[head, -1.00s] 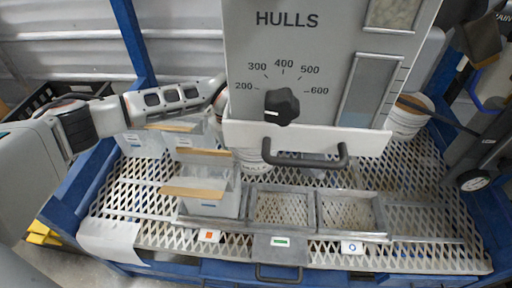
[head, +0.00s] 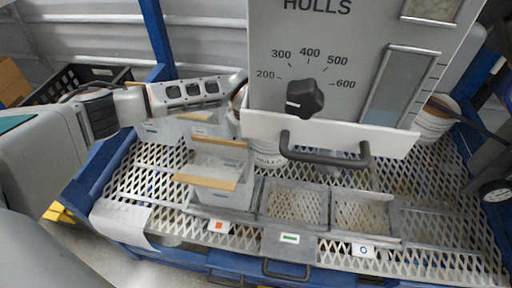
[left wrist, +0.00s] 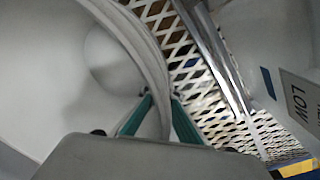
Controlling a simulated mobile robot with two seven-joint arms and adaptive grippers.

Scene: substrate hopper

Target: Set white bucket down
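A white bucket (head: 268,152) with lettering on its side shows partly below the hopper's front lip, above or on the metal mesh deck; I cannot tell if its base touches. The hopper hides its upper part. My left arm reaches in from the left, and its gripper is hidden behind the hopper in the head view. In the left wrist view, the teal fingers of my left gripper (left wrist: 160,118) close on the bucket's rim, with the bucket's pale inside (left wrist: 100,60) at the left and mesh beyond. My right gripper is not in view.
The grey hopper (head: 345,60) with a black dial and handle overhangs the deck (head: 450,235). Clear bins (head: 220,172) with tan front edges stand at the left. Two framed openings (head: 296,203) lie in front. Another white bucket (head: 435,118) stands behind the hopper at the right.

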